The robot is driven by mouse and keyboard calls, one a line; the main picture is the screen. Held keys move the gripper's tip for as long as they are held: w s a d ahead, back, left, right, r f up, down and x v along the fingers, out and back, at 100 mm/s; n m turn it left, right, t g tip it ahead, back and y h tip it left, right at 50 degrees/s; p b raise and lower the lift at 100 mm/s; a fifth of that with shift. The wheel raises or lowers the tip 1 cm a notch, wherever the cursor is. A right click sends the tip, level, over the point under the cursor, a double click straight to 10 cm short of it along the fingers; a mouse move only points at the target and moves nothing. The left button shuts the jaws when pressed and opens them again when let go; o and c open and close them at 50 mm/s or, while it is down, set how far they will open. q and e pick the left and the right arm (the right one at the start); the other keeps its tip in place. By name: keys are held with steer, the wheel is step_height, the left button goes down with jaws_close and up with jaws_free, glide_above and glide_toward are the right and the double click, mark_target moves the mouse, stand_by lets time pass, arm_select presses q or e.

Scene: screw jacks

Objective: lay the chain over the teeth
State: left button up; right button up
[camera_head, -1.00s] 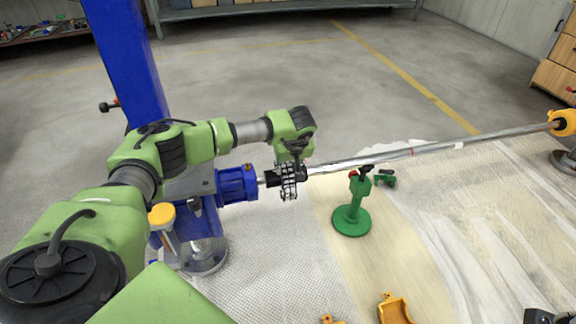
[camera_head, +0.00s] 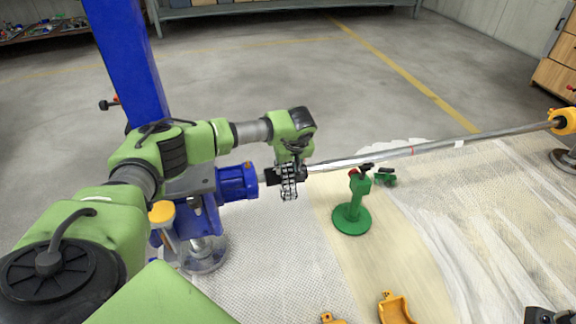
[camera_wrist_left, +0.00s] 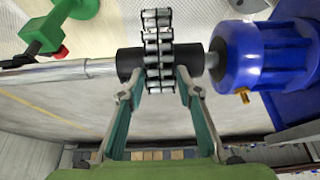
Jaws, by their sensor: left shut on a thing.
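The chain (camera_head: 289,187) is a dark metal roller chain hanging at the black coupling (camera_head: 272,177) between the blue motor-like unit and the long shaft. In the left wrist view the chain (camera_wrist_left: 158,45) runs across the black sleeve (camera_wrist_left: 130,64), its lower end between my fingers. My left gripper (camera_head: 292,158) is above the coupling. In the wrist view the left gripper (camera_wrist_left: 160,84) is shut on the chain, with the fingertips at either side of it. The teeth are hidden; I cannot tell how the links sit on them. My right gripper is not recognisable in view.
The blue unit (camera_head: 237,183) stands left of the coupling. The long metal shaft (camera_head: 430,147) runs right to a yellow support (camera_head: 562,122). A green screw jack (camera_head: 353,205) stands below the shaft. A yellow bracket (camera_head: 394,308) lies near the front.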

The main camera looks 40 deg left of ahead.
arm_select(q)
steer(key=o, duration=1.3)
steer(key=shift+f, duration=0.15)
steer(key=v, duration=1.2)
